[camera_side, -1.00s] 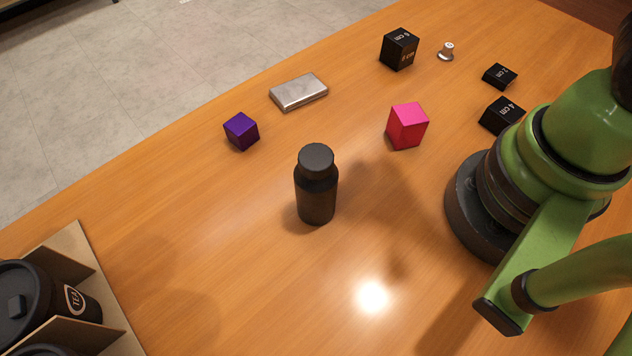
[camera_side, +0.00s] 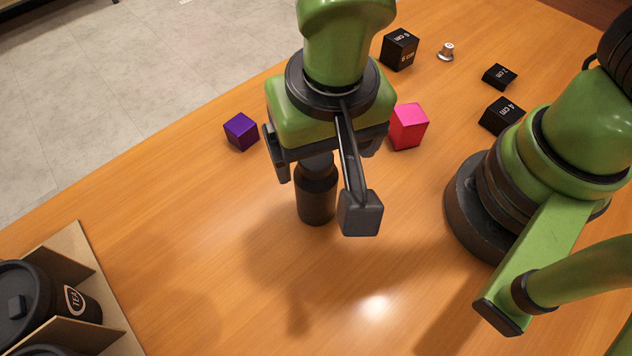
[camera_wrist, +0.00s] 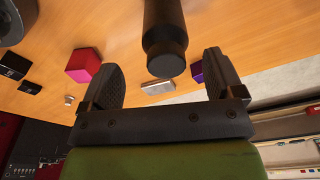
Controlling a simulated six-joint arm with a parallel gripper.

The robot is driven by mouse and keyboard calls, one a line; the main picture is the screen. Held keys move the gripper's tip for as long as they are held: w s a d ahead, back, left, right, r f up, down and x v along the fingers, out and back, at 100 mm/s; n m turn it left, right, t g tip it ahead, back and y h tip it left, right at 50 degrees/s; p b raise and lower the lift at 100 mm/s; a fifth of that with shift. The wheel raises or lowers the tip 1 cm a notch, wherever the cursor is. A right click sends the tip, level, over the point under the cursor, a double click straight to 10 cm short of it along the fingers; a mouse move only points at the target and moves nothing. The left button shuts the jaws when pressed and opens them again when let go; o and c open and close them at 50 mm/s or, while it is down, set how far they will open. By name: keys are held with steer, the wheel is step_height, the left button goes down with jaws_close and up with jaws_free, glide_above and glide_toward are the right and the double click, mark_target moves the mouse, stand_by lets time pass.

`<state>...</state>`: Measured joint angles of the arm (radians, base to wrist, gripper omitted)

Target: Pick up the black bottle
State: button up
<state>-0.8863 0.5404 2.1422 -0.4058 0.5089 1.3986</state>
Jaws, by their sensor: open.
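The black bottle (camera_side: 317,198) stands upright on the wooden table in the side view, its cap partly hidden by my gripper. My gripper (camera_side: 322,175) is over the bottle's top, with its fingers apart. In the wrist view the bottle (camera_wrist: 164,28) shows with its cap end toward my gripper (camera_wrist: 168,80), between the two open fingers and slightly nearer the right one. I see no finger closed on the bottle.
A purple cube (camera_side: 241,132) lies left of the gripper and a pink block (camera_side: 408,127) right of it. Black blocks (camera_side: 399,49) and a small silver piece (camera_side: 446,51) are farther back. A cardboard tray (camera_side: 88,262) with black containers is at lower left. The front table is clear.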

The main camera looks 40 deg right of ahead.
mark_target(316, 187)
steer(key=shift+w+a+f, duration=0.1)
steer(key=shift+w+f, duration=0.1)
steer(key=shift+f, duration=0.7)
steer(key=shift+w+d+f, duration=0.1)
steer(key=shift+w+f, duration=0.05)
steer(key=shift+f, duration=0.7)
steer(key=shift+w+a+f, duration=0.1)
steer(key=shift+w+f, duration=0.1)
steer(key=shift+f, duration=0.7)
steer(key=c, duration=1.1)
steer(key=shift+r, duration=0.1)
